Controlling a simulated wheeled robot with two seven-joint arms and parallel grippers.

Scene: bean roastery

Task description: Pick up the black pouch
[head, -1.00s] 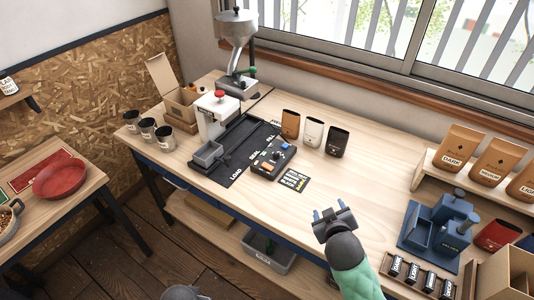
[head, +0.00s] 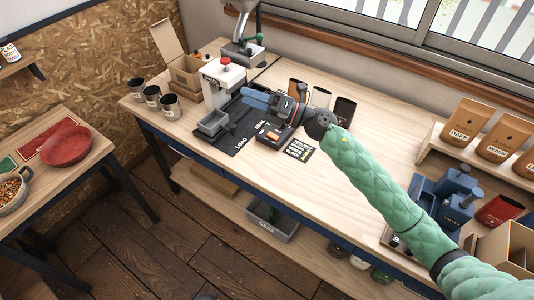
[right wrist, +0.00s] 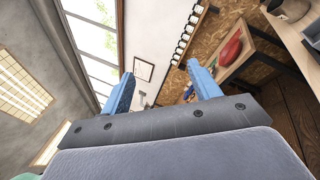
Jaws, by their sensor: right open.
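The black pouch (head: 344,112) stands upright on the wooden workbench, at the right end of a row with a white pouch (head: 320,97) and a brown pouch (head: 297,90). My right gripper (head: 256,99) is to the left of the row, over the black mat by the white machine. Its blue fingers point left, away from the black pouch, and my right wrist passes just in front of the pouches. In the right wrist view the gripper (right wrist: 160,70) is open with nothing between its fingers. The pouch does not show there. My left gripper is not in view.
A white sealing machine (head: 222,82) and a grey tray (head: 213,122) stand near my right gripper. Several dark cups (head: 152,95) are at the bench's left end. A blue device (head: 455,210) and a pouch shelf (head: 440,140) are at right. The front middle bench is clear.

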